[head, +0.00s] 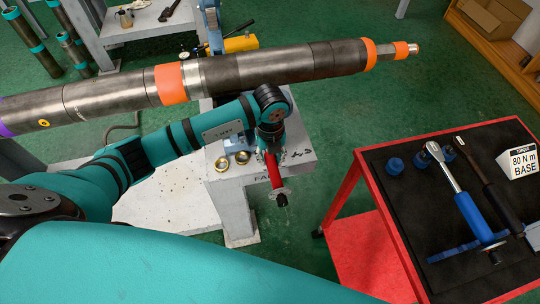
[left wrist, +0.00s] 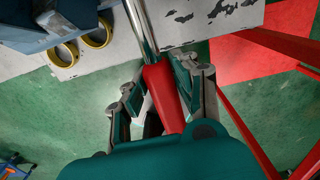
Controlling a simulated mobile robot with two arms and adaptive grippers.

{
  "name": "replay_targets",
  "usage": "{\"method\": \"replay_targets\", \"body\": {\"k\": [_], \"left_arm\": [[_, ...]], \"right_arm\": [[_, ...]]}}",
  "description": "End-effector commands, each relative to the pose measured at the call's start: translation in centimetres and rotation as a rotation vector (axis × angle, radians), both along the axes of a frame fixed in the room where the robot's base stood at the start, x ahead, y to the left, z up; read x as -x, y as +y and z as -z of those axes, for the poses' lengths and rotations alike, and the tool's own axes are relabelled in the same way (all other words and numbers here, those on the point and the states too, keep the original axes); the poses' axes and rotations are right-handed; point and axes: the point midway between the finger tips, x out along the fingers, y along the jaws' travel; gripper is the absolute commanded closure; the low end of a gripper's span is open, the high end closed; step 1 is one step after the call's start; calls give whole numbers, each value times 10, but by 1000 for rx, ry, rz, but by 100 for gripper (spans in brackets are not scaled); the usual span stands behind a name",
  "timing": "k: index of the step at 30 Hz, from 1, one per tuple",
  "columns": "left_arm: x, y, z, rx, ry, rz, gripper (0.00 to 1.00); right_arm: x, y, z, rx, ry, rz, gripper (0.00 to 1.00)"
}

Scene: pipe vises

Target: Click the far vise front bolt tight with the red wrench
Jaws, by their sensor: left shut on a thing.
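My left gripper (head: 270,148) is shut on the red handle of the red wrench (head: 275,172). In the left wrist view, the gripper (left wrist: 160,84) has its fingers on both sides of the red wrench (left wrist: 162,96), whose metal shaft runs toward the top edge. The far vise, on a grey stand (head: 236,210) marked "FA...", is mostly hidden by my arm and the pipe. A blue vise part (left wrist: 40,28) shows at upper left of the wrist view. The front bolt and the wrench's head cannot be made out. My right gripper is out of view.
A long dark pipe (head: 270,66) with orange bands crosses above the stand. Brass rings (head: 222,164) lie on the stand top. A red cart (head: 347,190) at the right carries a blue-handled wrench (head: 470,212), a black-handled wrench (head: 500,205), sockets and an "80 N m BASE" sign (head: 522,162).

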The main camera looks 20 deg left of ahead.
Motion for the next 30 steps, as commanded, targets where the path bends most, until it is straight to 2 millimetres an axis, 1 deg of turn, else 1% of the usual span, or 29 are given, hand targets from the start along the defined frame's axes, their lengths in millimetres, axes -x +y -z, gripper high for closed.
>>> {"method": "replay_targets", "body": {"k": [8, 18, 30], "left_arm": [[1, 0, 1, 1, 4, 4, 100], [6, 7, 2, -2, 6, 55, 100], [8, 8, 2, -2, 9, 65, 100]], "right_arm": [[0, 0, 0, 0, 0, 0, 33], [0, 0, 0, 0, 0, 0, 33], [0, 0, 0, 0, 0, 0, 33]]}}
